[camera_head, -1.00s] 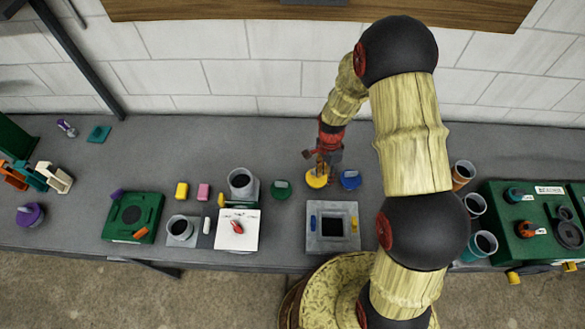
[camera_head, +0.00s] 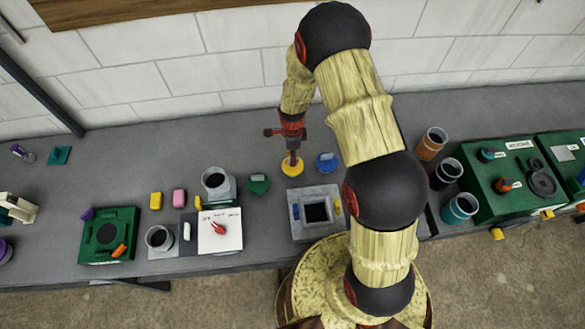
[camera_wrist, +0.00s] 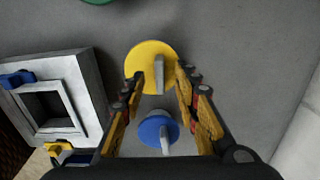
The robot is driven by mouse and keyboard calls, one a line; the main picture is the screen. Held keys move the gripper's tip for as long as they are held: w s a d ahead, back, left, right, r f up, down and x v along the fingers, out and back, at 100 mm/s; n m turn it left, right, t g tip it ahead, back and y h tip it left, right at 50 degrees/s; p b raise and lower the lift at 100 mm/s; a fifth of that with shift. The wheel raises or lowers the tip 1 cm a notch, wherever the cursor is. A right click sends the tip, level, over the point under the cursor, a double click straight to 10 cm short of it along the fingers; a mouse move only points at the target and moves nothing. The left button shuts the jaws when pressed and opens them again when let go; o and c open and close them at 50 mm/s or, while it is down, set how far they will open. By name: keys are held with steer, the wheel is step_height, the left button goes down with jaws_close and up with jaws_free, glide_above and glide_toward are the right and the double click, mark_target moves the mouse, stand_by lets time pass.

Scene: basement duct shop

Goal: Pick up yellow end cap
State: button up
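The yellow end cap (camera_head: 292,168) is a round disc with a grey upright tab, lying on the grey bench. In the wrist view the yellow end cap (camera_wrist: 148,55) is at the top centre. My gripper (camera_head: 292,158) points down right over it. In the wrist view my gripper (camera_wrist: 159,72) is open, its fingertips on either side of the grey tab with a visible gap. I cannot tell whether the fingertips touch the disc. The head view partly hides the tips.
A blue cap (camera_head: 327,162) lies close on the right, and a green cap (camera_head: 259,184) on the left. A grey square frame block (camera_head: 325,225) stands in front. Several cups, including an orange one (camera_head: 432,143), stand to the right. The bench behind is clear.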

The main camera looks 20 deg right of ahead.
step_height(320, 180, down, 2)
steer(key=shift+f+b, duration=0.2)
steer(key=shift+b, duration=0.25)
steer(key=shift+c, duration=0.3)
steer(key=c, duration=0.7)
jaws_close()
